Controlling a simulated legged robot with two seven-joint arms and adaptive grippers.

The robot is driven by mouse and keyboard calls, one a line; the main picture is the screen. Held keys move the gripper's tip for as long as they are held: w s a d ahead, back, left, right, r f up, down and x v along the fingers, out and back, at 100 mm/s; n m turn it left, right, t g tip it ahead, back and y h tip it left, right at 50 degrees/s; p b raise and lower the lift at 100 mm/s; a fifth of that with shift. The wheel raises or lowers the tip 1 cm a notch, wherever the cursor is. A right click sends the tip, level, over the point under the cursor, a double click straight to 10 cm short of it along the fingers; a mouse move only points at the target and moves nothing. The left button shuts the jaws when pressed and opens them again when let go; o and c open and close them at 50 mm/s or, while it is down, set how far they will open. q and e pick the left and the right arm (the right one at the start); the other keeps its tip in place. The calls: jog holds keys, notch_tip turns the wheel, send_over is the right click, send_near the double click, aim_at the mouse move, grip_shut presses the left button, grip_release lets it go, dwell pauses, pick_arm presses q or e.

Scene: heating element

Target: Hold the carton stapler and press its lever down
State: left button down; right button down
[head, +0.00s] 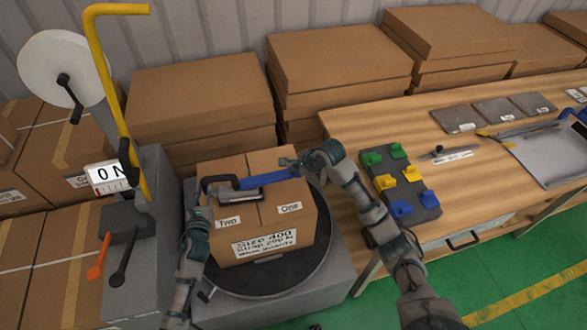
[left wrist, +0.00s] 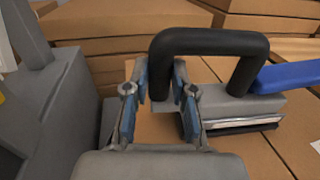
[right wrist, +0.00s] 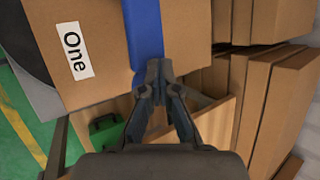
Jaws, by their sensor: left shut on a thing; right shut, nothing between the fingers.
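The carton stapler has a black loop handle (left wrist: 210,42), a grey body (head: 242,193) and a blue lever (head: 268,177). It sits at the top of a closed carton (head: 267,218), whose front flaps are labelled "Two" and "One". My left gripper (head: 204,202) is shut on the near leg of the black handle, between its fingers in the left wrist view (left wrist: 162,78). My right gripper (head: 288,163) is shut and empty at the free end of the blue lever. In the right wrist view its fingertips (right wrist: 158,70) overlap the lever's end (right wrist: 144,35); contact is unclear.
The carton stands on a dark round turntable (head: 285,278). A grey machine (head: 150,240) with a yellow bent bar (head: 100,50) stands at left. A wooden table (head: 395,125) at right holds a grey block (head: 418,208) with coloured pieces. Stacked cartons (head: 205,90) fill the back.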

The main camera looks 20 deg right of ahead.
jog(key=shift+s+d+f, duration=0.1)
jog(key=shift+d+f, duration=0.15)
jog(key=shift+f, duration=0.8)
dwell(0.9)
jog(key=shift+a+r, duration=0.2)
jog(key=shift+r, duration=0.6)
jog(key=shift+a+r, duration=0.2)
jog(key=shift+r, duration=0.6)
jog(key=shift+a+r, duration=0.2)
jog(key=shift+r, duration=0.6)
jog(key=shift+w+a+r, duration=0.1)
jog(key=shift+a+r, duration=0.1)
jog(key=shift+r, duration=0.6)
jog(key=shift+w+a+r, duration=0.1)
jog(key=shift+a+r, duration=0.05)
jog(key=shift+r, duration=0.7)
jog(key=shift+w+a+r, duration=0.1)
jog(key=shift+a+r, duration=0.1)
jog(key=shift+r, duration=0.6)
